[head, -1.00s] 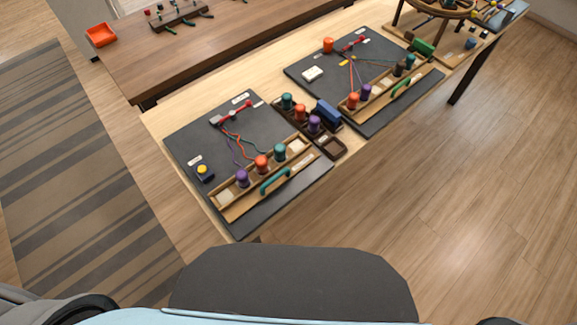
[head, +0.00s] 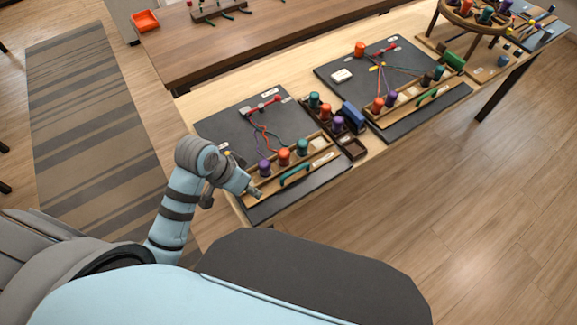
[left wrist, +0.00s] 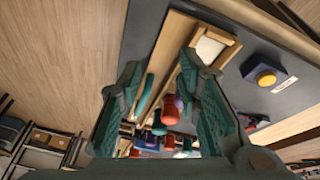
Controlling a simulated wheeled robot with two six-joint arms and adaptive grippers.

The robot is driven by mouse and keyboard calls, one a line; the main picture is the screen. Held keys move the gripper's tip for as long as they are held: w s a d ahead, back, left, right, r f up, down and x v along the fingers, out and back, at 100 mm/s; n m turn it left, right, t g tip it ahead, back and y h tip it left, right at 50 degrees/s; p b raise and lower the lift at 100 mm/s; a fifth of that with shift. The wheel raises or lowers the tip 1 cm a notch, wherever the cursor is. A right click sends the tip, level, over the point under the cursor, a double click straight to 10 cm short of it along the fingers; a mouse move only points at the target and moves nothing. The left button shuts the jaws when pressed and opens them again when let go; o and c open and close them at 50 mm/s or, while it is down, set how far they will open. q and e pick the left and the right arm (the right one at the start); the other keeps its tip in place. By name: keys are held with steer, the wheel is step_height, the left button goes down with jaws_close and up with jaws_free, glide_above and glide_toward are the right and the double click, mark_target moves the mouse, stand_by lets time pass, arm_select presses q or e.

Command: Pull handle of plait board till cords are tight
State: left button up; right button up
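The near plait board (head: 222,124) is a dark slab with a wooden peg rail (head: 262,187) along its front. Purple, orange and teal pegs stand in the rail. The green handle (head: 295,172) is on the rail's front side; it also shows in the left wrist view (left wrist: 145,97). Red, purple and teal cords (head: 262,135) run wavy and slack from a red-ended clamp (head: 262,106) towards the pegs. My left gripper (head: 257,193) is near the rail's left end, left of the handle. In the left wrist view its fingers (left wrist: 160,65) are spread and empty. My right gripper is not in view.
A second board (head: 335,72) with straighter cords and its own green handle lies to the right. A peg tray (head: 353,148) stands between the boards. A yellow button box (left wrist: 265,77) sits near the rail's left end. Floor in front of the table is clear.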

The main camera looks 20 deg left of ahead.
arm_select(q)
steer(key=w+d+r+m+h, duration=0.2)
steer(key=w+r+m, duration=0.1)
steer(key=w+r, duration=0.55)
steer(key=b, duration=0.4)
glide_toward(288, 168)
steer(key=shift+g, duration=0.4)
steer(key=d+f, duration=0.4)
steer(key=shift+d+f, duration=0.2)
steer(key=shift+d, duration=0.1)
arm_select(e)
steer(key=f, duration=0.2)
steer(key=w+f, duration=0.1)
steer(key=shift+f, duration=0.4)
arm_select(q)
jaws_close()
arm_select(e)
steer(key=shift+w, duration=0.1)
